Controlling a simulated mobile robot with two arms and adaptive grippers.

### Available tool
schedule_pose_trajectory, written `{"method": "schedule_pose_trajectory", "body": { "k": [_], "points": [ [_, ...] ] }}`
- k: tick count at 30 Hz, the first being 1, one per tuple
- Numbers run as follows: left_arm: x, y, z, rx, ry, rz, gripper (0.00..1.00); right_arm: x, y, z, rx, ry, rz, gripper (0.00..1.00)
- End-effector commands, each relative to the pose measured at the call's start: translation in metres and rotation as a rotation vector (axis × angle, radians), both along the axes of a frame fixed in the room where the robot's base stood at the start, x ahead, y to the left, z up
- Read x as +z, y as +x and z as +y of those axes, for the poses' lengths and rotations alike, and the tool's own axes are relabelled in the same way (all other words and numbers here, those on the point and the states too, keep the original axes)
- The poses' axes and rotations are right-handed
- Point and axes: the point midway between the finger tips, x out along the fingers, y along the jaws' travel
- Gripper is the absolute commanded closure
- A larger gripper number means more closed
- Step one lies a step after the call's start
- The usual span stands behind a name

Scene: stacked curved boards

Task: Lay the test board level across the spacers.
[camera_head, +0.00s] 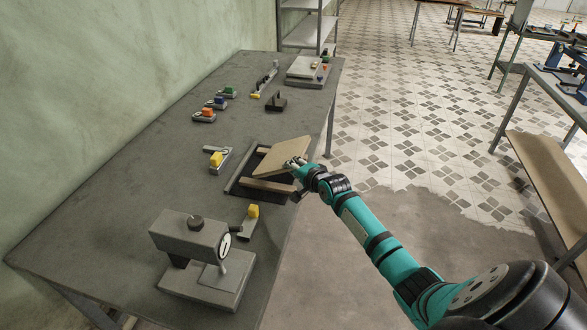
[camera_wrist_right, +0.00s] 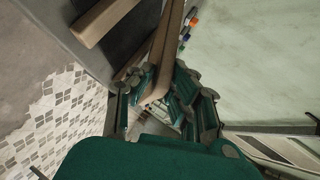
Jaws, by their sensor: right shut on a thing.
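The tan test board (camera_head: 281,158) is in my right gripper (camera_head: 297,163), which is shut on its right edge. The board looks tilted and lies over part of the dark tray (camera_head: 233,184). One wooden spacer (camera_head: 268,185) shows at the tray's near end; another (camera_head: 262,151) is partly hidden behind the board. In the right wrist view the board (camera_wrist_right: 166,42) appears nearly edge-on between the fingers (camera_wrist_right: 160,88), with a spacer (camera_wrist_right: 104,20) at upper left. I cannot tell whether the board touches a spacer. My left gripper is not in view.
A grey gauge stand (camera_head: 205,258) stands at the table's near end. Yellow-topped blocks (camera_head: 252,212) and (camera_head: 216,160) sit close to the tray. Several small coloured-topped fixtures line the grey table (camera_head: 130,180) farther back. The table's left part is clear.

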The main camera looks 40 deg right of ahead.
Motion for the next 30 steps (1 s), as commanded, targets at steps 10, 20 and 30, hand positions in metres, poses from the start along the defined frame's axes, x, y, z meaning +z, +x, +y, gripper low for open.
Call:
{"method": "schedule_pose_trajectory", "body": {
  "k": [10,20,30],
  "points": [
    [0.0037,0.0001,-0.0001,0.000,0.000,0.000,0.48,0.0023,0.0053,0.0038,0.000,0.000,-0.004,1.00],
    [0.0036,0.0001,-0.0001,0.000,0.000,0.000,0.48,0.0016,0.0056,0.0041,0.000,-0.001,-0.004,0.80],
    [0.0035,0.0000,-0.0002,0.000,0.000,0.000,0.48,0.0010,0.0054,0.0043,-0.001,0.000,-0.002,0.64]
  ]
}}
